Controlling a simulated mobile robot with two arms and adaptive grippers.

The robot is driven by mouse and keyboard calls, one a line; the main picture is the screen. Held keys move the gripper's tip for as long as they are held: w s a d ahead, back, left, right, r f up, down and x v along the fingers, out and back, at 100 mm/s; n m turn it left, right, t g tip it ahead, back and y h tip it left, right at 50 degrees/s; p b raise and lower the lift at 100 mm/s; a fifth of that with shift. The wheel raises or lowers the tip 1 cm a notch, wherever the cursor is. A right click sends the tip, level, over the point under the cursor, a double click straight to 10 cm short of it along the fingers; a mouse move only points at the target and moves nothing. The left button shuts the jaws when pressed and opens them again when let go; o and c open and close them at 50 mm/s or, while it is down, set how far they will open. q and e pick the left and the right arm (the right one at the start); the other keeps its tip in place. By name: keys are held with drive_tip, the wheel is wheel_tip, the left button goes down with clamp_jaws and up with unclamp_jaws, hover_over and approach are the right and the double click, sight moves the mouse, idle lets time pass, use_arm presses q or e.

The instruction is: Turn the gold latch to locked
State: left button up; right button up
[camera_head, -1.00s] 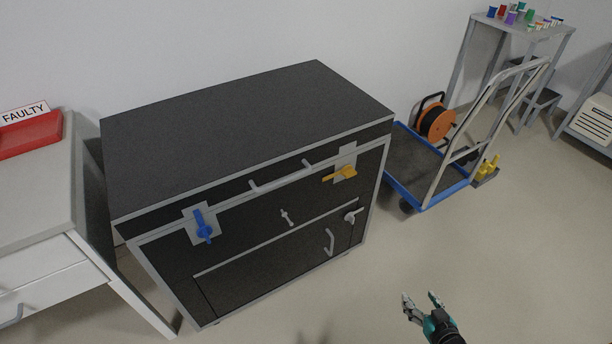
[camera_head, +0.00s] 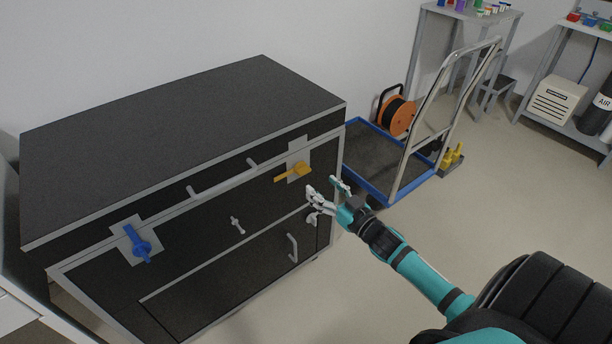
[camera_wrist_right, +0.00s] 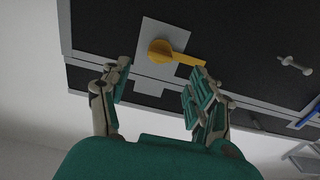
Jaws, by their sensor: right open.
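The gold latch (camera_head: 292,172) sits on a grey plate at the right of the black case's front, its handle pointing left and roughly level in the head view. It also shows in the right wrist view (camera_wrist_right: 172,52), just beyond my fingertips. My right gripper (camera_head: 325,186) is open and empty, to the right of and slightly below the latch in the head view, apart from it. In the wrist view the right gripper (camera_wrist_right: 158,78) has its fingers spread, with the latch plate between and beyond them. My left gripper is not in view.
The black case (camera_head: 190,130) has a blue latch (camera_head: 137,243) at left, a long bar handle (camera_head: 222,180), a small knob (camera_head: 237,225) and a lower panel handle (camera_head: 292,248). A blue trolley (camera_head: 375,185) with an orange reel (camera_head: 398,117) stands to the right.

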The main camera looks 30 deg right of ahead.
sight(306, 173)
drive_tip(key=w+b, duration=0.1)
drive_tip(key=w, duration=0.5)
drive_tip(key=shift+w+a, duration=0.2)
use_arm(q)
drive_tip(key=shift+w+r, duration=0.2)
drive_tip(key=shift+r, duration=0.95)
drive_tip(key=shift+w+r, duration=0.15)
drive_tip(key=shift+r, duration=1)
use_arm(e)
drive_tip(key=shift+w+a, duration=0.1)
drive_tip(key=shift+w, duration=0.55)
drive_tip(key=shift+c, duration=0.4)
clamp_jaws()
